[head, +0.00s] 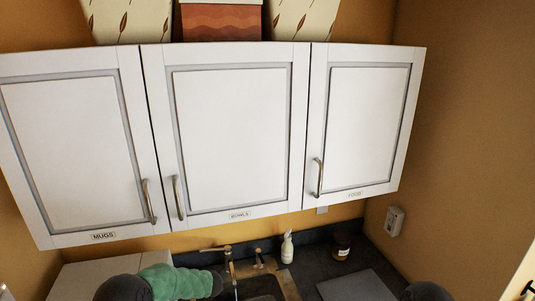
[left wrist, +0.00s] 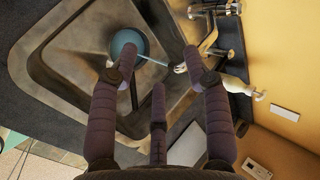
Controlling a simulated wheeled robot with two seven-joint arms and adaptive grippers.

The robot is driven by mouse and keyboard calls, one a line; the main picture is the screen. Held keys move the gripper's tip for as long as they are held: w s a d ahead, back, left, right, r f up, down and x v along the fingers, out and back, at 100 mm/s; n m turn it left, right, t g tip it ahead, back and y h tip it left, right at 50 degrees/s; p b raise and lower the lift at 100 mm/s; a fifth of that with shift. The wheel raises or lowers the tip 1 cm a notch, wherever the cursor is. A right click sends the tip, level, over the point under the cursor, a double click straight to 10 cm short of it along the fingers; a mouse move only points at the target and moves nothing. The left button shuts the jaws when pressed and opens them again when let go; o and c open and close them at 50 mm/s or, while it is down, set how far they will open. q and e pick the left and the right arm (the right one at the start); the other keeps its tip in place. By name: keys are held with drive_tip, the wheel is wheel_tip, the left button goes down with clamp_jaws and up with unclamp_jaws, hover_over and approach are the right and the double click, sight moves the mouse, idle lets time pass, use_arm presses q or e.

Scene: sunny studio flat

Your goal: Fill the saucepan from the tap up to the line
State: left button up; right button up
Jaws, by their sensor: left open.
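The saucepan (left wrist: 124,41) shows in the left wrist view as a round teal shape in the sink basin (left wrist: 70,62). A thin dark bar below it looks like its handle (left wrist: 134,96). My left finger partly covers the pan. The tap (left wrist: 206,45) is at the sink's edge, and a thin pale stream runs from its spout towards the pan. The tap also shows in the head view (head: 229,262). My left gripper (left wrist: 158,66) is open and empty above the sink. The fill line and water level cannot be made out.
White wall cupboards (head: 230,135) hang above the counter, with labels for mugs, bowls and food. A grey board (head: 355,285) lies on the counter at right.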

use_arm(q)
drive_tip(key=s+d+f+n+g+h, duration=0.2)
drive_tip(key=s+d+f+n+g, duration=0.1)
drive_tip(key=s+f, duration=0.55)
drive_tip(key=s+d+f+n+g+h, duration=0.25)
drive_tip(key=s+f, duration=0.35)
drive_tip(key=s, duration=0.5)
drive_tip(key=s+d+f+n+g+h, duration=0.1)
drive_tip(key=s+d+n, duration=0.1)
drive_tip(key=s+n, duration=0.8)
drive_tip(key=s+d+f+n+g+h, duration=0.15)
drive_tip(key=s+n, duration=0.25)
drive_tip(key=s, duration=1.1)
wheel_tip(320, 180, down, 26)
drive_tip(key=w+d+m+t+b, duration=0.1)
drive_tip(key=w+d+b, duration=0.1)
drive_tip(key=b, duration=2.5)
drive_tip(key=shift+m+y+b, duration=0.3)
drive_tip(key=shift+m+y, duration=0.05)
drive_tip(key=shift+y, duration=0.05)
use_arm(e)
wheel_tip(320, 180, down, 28)
drive_tip(key=shift+w+r, duration=0.15)
drive_tip(key=shift+w, duration=0.1)
use_arm(q)
drive_tip(key=shift+f, duration=0.1)
use_arm(e)
drive_tip(key=shift+a, duration=0.1)
